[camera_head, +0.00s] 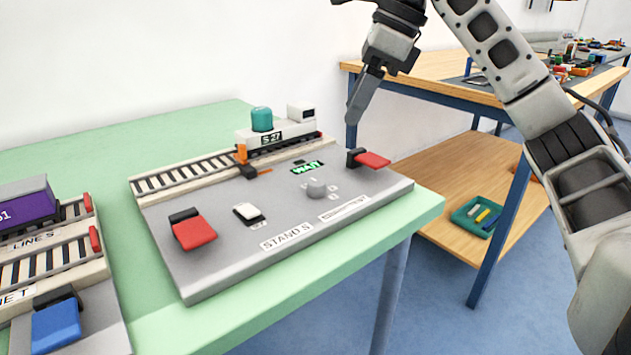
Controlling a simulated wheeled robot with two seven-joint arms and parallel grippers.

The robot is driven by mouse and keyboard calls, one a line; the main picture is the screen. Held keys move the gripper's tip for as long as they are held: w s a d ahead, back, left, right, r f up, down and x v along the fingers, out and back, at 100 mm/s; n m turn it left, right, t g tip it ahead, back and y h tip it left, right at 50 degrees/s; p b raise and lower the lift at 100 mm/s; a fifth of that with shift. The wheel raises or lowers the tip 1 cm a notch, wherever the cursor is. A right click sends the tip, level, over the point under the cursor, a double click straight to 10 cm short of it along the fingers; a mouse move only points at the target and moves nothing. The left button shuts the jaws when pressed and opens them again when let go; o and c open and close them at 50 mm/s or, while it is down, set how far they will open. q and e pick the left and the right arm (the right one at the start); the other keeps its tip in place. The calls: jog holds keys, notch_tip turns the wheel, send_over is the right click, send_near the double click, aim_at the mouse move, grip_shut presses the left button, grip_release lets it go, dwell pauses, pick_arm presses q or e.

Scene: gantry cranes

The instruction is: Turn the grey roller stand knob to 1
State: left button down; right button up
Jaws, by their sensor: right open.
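The grey knob (317,188) stands on the top of the grey panel (215,262) labelled "STAND S", right of its middle. Small marks sit around the knob; they are too small to read and I cannot tell its setting. My right gripper (356,116) points down above the panel's back right corner, up and to the right of the knob, apart from it. Its fingers are seen edge-on, and it holds nothing that I can see. My left gripper is not in view.
Two red levers (194,232) (372,160) and a white rocker switch (248,212) flank the knob. A small green-lit display (307,167) lies behind it. A model locomotive (278,134) stands on the rear track. A wooden bench (430,68) stands at right.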

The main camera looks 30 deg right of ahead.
aim_at(317, 181)
jog(key=b+x, duration=0.4)
jog(key=x, duration=0.9)
jog(key=shift+w+a+f, duration=0.1)
jog(key=shift+a+f, duration=0.05)
jog(key=shift+f, duration=0.25)
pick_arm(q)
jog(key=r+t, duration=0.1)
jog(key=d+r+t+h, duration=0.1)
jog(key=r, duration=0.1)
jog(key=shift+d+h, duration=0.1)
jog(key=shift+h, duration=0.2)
pick_arm(e)
jog(key=c, duration=1)
